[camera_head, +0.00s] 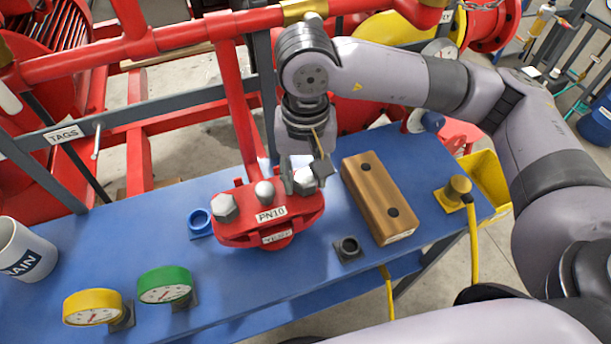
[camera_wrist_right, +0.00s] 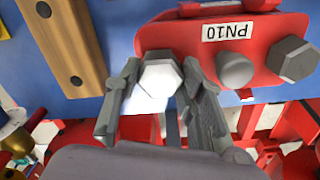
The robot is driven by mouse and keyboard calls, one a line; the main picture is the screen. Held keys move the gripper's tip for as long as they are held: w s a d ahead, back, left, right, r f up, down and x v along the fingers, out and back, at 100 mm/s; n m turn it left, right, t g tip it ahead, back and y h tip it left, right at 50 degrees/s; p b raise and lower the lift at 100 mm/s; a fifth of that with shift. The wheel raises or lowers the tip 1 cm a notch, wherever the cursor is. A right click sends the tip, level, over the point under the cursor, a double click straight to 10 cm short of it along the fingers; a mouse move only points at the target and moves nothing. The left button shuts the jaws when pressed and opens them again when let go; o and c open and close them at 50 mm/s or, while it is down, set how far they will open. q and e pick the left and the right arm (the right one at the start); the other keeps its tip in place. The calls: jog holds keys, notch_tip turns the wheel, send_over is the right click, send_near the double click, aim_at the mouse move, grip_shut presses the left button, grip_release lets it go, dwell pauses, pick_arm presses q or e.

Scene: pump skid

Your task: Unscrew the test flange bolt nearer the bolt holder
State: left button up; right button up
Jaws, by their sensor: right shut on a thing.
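The red test flange (camera_head: 268,225), with a PN10 label, stands on the blue bench. One grey hex bolt (camera_head: 224,208) is at its left end, with a rounded grey stud (camera_head: 264,192) in the middle. My right gripper (camera_head: 304,178) is at the flange's right end, shut on the other hex bolt (camera_wrist_right: 161,77). In the right wrist view its fingers are on both sides of the bolt head. The shank is hidden, so how deep it sits cannot be told. The wooden bolt holder (camera_head: 366,184) with two dark holes lies right of the flange. My left gripper is out of view.
The blue bench (camera_head: 230,290) also carries a yellow gauge (camera_head: 90,307), a green gauge (camera_head: 165,284), a white mug (camera_head: 24,252), a blue ring (camera_head: 200,220) and a dark socket (camera_head: 348,247). Red pipes and a grey rail run behind. A yellow bin (camera_head: 487,177) is at right.

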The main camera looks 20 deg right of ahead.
jog(key=o, duration=1.3)
jog(key=shift+r, duration=0.1)
notch_tip(320, 180, up, 12)
jog(key=shift+f, duration=0.1)
